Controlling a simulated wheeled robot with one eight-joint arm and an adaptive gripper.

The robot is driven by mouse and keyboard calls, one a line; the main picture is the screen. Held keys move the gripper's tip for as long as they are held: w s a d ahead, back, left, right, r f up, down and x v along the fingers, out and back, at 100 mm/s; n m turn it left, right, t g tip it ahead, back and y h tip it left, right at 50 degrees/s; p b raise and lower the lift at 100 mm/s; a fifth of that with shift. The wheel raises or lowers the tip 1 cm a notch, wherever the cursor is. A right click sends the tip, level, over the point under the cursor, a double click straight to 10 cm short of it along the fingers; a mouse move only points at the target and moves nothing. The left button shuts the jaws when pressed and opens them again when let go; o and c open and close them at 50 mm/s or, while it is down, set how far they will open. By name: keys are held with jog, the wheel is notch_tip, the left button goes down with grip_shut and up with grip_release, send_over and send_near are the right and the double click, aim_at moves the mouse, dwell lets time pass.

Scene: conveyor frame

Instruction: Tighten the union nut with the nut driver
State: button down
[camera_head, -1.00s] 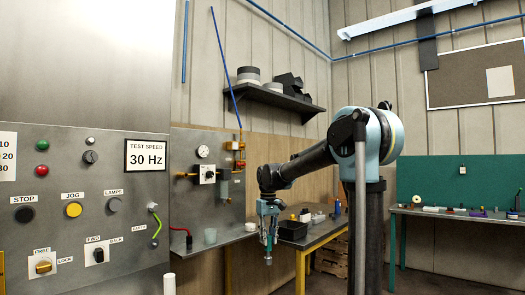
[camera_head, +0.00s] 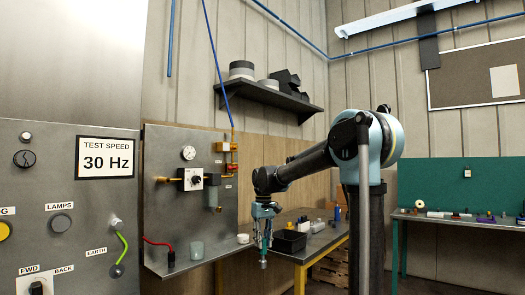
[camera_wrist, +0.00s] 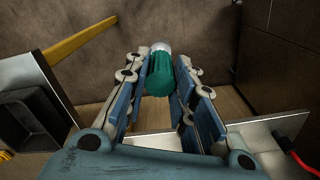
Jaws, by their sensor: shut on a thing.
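My gripper (camera_head: 263,238) hangs at the end of the arm, pointing down, in front of the bench with the black bin. In the wrist view, my gripper (camera_wrist: 158,90) is shut on the nut driver (camera_wrist: 158,76), which has a green handle and a silvery end pointing away from the palm. In the head view, the nut driver's tip (camera_head: 263,263) shows below the fingers. Brass fittings (camera_head: 222,147) sit on the grey wall panel to the left, apart from my gripper. I cannot tell which piece is the union nut.
A steel shelf (camera_head: 215,252) below the panel carries a cup (camera_head: 197,250) and a red cable (camera_head: 158,243). A black bin (camera_head: 289,241) stands on the bench to the right. A control cabinet (camera_head: 80,185) fills the left. A teal-backed bench (camera_head: 435,217) is at right.

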jog(key=w+a+r+m+t+y, duration=0.1)
jog(key=w+a+r+y, duration=0.2)
jog(key=r, duration=0.3)
jog(key=w+a+r+m+y, duration=0.2)
jog(key=r+y, duration=0.2)
jog(key=r, duration=0.2)
jog(key=w+a+r+m+t+y, duration=0.1)
jog(key=w+a+r+y, duration=0.2)
jog(key=r, duration=0.3)
jog(key=w+d+r+m+t+y, duration=0.1)
jog(key=w+d+r+t, duration=0.1)
jog(key=r, duration=0.4)
jog(key=w+d+r+m+t+y, duration=0.1)
jog(key=w+d+r+m+t, duration=0.1)
jog(key=r, duration=0.5)
jog(key=w+d+r+m+t+y, duration=0.2)
jog(key=w+d+r+t, duration=0.1)
jog(key=r, duration=0.4)
jog(key=shift+w+d+t, duration=0.3)
jog(key=shift+w+t, duration=0.55)
jog(key=shift+t, duration=0.15)
jog(key=shift+s, duration=0.1)
jog(key=shift+x, duration=2.15)
jog(key=shift+x, duration=1.35)
